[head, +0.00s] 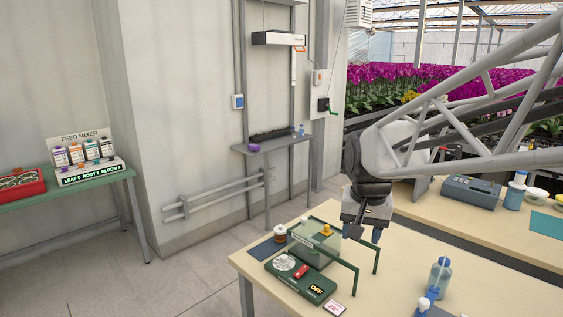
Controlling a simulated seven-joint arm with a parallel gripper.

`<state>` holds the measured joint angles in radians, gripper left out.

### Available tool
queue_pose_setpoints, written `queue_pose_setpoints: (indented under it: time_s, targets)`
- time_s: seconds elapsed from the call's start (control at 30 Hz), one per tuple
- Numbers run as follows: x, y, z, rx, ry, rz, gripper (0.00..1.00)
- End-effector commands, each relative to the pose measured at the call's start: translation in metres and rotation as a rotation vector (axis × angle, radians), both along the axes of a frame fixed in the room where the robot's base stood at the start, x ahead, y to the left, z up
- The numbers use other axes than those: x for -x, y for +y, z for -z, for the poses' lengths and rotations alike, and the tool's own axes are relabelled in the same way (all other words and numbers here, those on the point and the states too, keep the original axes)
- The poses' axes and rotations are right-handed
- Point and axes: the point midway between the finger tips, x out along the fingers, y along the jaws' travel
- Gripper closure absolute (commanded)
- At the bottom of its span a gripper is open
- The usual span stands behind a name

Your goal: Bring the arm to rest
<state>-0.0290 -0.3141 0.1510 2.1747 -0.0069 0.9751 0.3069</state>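My gripper (365,236) hangs at the end of my arm, pointing down above the near bench (430,288). It is just right of a green device (318,248) with a clear box and a bent green frame. A dark fingertip shows below the gripper's body. The other finger is not clear, and I cannot tell the gap between them. I see nothing hanging from the gripper. My arm's pale lattice links come in from the upper right and hide part of the far bench.
The device has a red switch (301,272) and an OFF label. A blue bottle (440,275) stands at the bench's front right. A grey box (470,190) sits on the far bench. The feed mixer (88,160) stands on a green table at left. Open floor lies between.

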Motion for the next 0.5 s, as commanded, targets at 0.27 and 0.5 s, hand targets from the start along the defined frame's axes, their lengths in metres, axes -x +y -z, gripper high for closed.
queue_pose_setpoints:
  time_s: [0.27, 0.5]
  targets:
    - [0.075, -0.008, 0.007, 0.017, -0.028, -0.083, 0.47]
    - [0.135, -0.013, 0.022, 0.033, -0.05, -0.156, 0.47]
